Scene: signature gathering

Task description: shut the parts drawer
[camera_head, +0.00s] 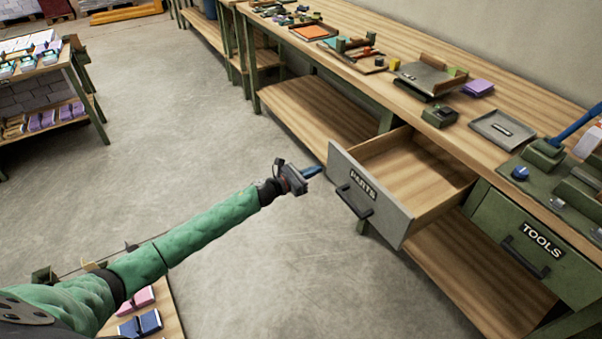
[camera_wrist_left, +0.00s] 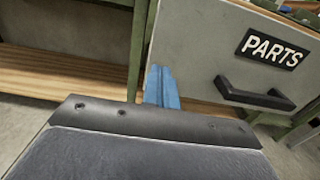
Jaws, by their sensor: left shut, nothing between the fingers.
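The parts drawer (camera_head: 371,193) is pulled well out of the workbench and looks empty inside. Its grey front bears a PARTS label and a black bar handle (camera_head: 355,200). In the left wrist view the drawer front (camera_wrist_left: 200,50) fills the upper right, with the handle (camera_wrist_left: 254,95) below the label. My left gripper (camera_head: 313,172) is shut and empty, just left of the drawer front's left edge in the head view. Its blue fingers (camera_wrist_left: 161,88) show left of the handle in the wrist view; whether they touch the front I cannot tell. My right gripper is not in view.
The closed TOOLS drawer (camera_head: 537,245) sits to the right under the same wooden workbench (camera_head: 330,65). Trays and small parts lie on the bench top. A lower shelf (camera_head: 470,275) runs below the drawers. The concrete floor (camera_head: 210,120) left of the drawer is clear.

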